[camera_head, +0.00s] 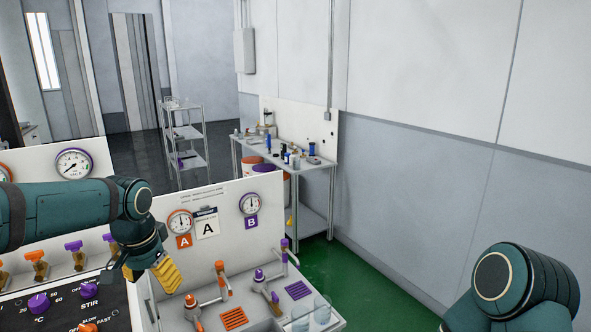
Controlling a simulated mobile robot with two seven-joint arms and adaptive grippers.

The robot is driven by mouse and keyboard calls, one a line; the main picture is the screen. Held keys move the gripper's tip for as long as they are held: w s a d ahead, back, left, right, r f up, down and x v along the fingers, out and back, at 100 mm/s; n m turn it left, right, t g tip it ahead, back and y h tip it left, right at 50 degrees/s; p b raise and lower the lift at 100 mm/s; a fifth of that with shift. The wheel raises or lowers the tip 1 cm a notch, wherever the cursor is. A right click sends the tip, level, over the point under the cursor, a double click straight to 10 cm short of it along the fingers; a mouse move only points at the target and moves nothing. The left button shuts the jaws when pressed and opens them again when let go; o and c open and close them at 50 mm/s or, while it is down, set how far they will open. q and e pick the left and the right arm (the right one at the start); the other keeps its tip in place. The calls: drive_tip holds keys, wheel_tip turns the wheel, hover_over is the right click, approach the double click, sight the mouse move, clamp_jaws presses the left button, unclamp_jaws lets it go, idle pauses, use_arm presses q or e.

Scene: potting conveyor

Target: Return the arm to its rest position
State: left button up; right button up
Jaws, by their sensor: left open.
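My left arm (60,215) comes in from the left, dark teal, and reaches across the front of the white panel. Its gripper (152,272) hangs from the wrist with yellow fingers pointing down and to the right. It is open, and I see nothing between the fingers. It hangs near the left end of the dispensing bench, beside the black control panel (70,306). My right arm (515,290) shows only as a teal joint at the bottom right. Its gripper is out of view.
The white bench (196,277) carries orange and purple taps, drip grates (233,317) and clear beakers (322,310) at its front right. Gauges and a clipboard (207,223) are on the backboard. A side table (285,170) and shelf cart (187,137) stand behind. Green floor (375,290) is clear at right.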

use_arm(q)
drive_tip(key=s+d+f+n+h, duration=0.15)
drive_tip(key=d+f, duration=0.35)
drive_tip(key=f, duration=0.5)
drive_tip(key=s+d+f+h+b, duration=0.15)
drive_tip(key=d+f, duration=0.25)
drive_tip(key=f, duration=0.6)
drive_tip(key=s+d+f+n+h, duration=0.1)
drive_tip(key=s+d+f, duration=0.3)
drive_tip(key=f, duration=0.6)
drive_tip(key=s+d+f+n, duration=0.2)
drive_tip(key=s+d+f, duration=0.2)
drive_tip(key=s+f, duration=0.4)
drive_tip(key=shift+s+f, duration=0.15)
drive_tip(key=shift+s, duration=0.3)
use_arm(e)
drive_tip(key=shift+s+a+f, duration=0.1)
drive_tip(key=shift+a+f, duration=0.1)
drive_tip(key=shift+f, duration=0.3)
drive_tip(key=shift+a+f, duration=0.2)
drive_tip(key=shift+f, duration=0.3)
